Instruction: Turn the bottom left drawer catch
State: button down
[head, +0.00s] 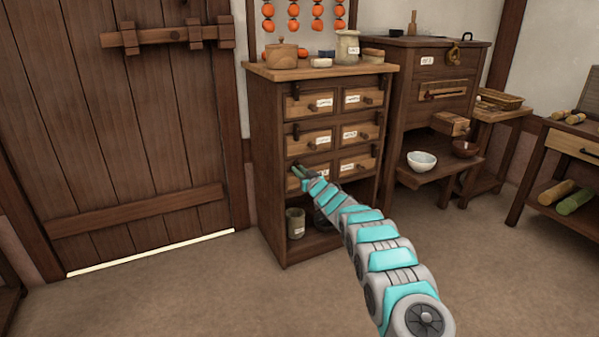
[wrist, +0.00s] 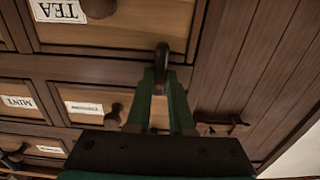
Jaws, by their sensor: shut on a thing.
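The bottom left drawer (head: 316,169) is in the lowest drawer row of the brown cabinet. In the wrist view, which is upside down, this drawer (wrist: 150,22) fills the top, with a TEA label and a round knob. Its dark catch (wrist: 162,50) stands upright in that picture, at the drawer's edge near the cabinet's side. My gripper (wrist: 161,72) has its green fingers closed around the catch. In the head view my gripper (head: 302,174) is at the drawer's left side, and my fingers and arm hide part of the drawer and its catch.
Other drawers with labels and knobs sit above, with dark catches, such as the top left one (head: 295,91). A jar (head: 295,222) stands on the open shelf below. A plank door (head: 130,130) is at left. A bench with bowls (head: 422,161) is at right. The front floor is clear.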

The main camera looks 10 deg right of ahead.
jog(key=shift+n, duration=0.3)
jog(key=shift+w+d+r+n+b, duration=0.15)
jog(key=shift+n+b, duration=1.5)
jog(key=shift+n, duration=1.2)
jog(key=shift+s+d+r+n+b, duration=0.1)
jog(key=shift+d+r+n+b, duration=0.1)
jog(key=shift+n+b, duration=2.1)
jog(key=shift+w+d+r+n+b, duration=0.15)
jog(key=shift+n+b, duration=0.9)
jog(key=shift+n, duration=2.4)
jog(key=c, duration=0.8)
grip_release()
jog(key=shift+s, duration=0.1)
